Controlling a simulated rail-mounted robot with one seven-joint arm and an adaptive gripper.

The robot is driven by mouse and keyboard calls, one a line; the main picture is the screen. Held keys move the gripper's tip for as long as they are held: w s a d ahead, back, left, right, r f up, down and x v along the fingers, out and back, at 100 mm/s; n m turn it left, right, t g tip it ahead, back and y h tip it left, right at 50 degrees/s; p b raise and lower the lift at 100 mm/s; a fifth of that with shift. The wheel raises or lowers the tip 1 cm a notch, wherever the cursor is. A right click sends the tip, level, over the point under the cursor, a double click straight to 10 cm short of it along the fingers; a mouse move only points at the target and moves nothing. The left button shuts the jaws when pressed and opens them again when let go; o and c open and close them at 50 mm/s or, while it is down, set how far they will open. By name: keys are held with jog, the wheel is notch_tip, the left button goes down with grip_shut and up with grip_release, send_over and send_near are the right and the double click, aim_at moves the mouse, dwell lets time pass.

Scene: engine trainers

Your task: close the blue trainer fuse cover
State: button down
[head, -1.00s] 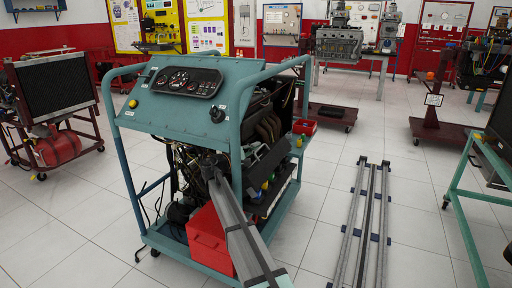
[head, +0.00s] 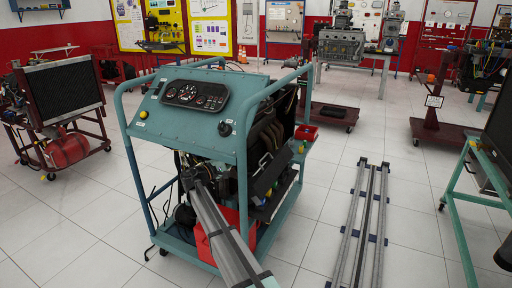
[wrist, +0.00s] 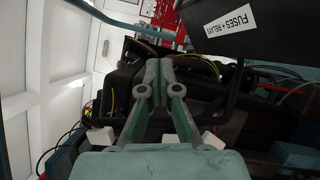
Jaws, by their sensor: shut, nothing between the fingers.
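The blue-green engine trainer (head: 190,122) stands in the middle of the head view, with its gauge panel on top. The fuse cover (wrist: 222,38) is a dark panel with a white "FUSES + RELAYS" label, at the upper right of the wrist view. It appears raised and tilted; its hinge is not clear to me. My gripper (wrist: 157,72) is shut and empty, with its fingertips left of and below the cover in the picture. I see no contact between them. In the head view, my arm reaches the trainer's front below the panel; the fingers cannot be made out there.
Hoses and wires (wrist: 205,65) lie around and beyond my fingertips. The trainer's frame tubes (head: 135,165) flank the front. A red box (head: 207,240) sits low behind my arm. Rails (head: 365,225) lie on the floor to the right. Open floor lies to the left.

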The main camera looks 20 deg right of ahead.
aim_at(267, 165)
jog(key=d+m+g+p, duration=0.1)
jog(key=d+m+g, duration=0.1)
jog(key=d, duration=0.1)
jog(key=d+m+g+h+p, duration=0.1)
jog(key=d+m+g+p, duration=0.2)
jog(key=d+g, duration=0.1)
jog(key=d, duration=0.1)
jog(key=shift+d+f+m+h, duration=0.3)
jog(key=shift+m, duration=0.1)
dwell(0.3)
jog(key=s+d+m+y, duration=0.2)
jog(key=s+d, duration=0.1)
jog(key=shift+d+m+y, duration=0.2)
jog(key=shift+m+y, duration=0.1)
jog(key=shift+s+d+f+y, duration=0.1)
jog(key=shift+s+d+y, duration=0.1)
jog(key=shift+y, duration=0.1)
jog(key=shift+a, duration=0.15)
